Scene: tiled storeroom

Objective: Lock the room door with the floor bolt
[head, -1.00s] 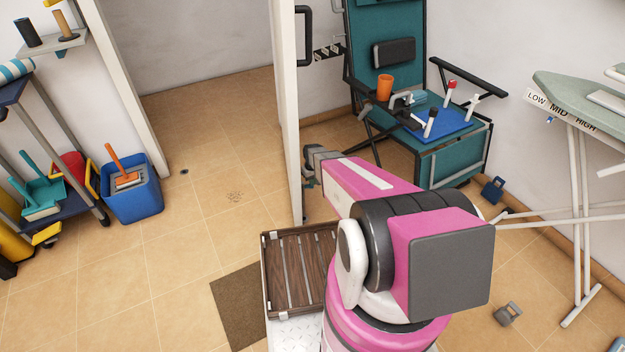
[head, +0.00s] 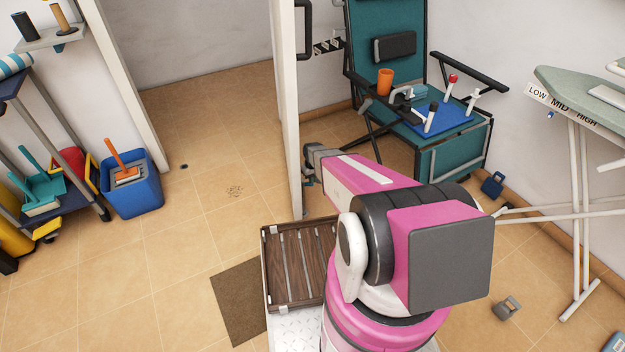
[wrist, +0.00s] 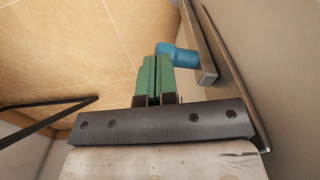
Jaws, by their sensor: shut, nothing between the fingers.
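The white room door (head: 287,120) stands open, seen nearly edge-on, with a black pull handle (head: 304,32) high on it. In the wrist view a blue cylindrical knob (wrist: 178,56) sticks out from a grey metal bar (wrist: 203,55) along the door face. My gripper (wrist: 156,60) has its green fingers pressed together, with nothing between them. The fingertips are right beside the knob, on its left; I cannot tell whether they touch. In the head view my gripper (head: 309,178) is low by the door edge, partly hidden. A small dark hole (head: 184,167) shows in the doorway floor.
A blue bucket (head: 134,187) and a cleaning cart (head: 60,218) stand left. A teal chair (head: 462,150) holding items stands behind the door. An ironing board (head: 585,100) and padlock-like weights (head: 506,308) are right. The doorway floor is clear.

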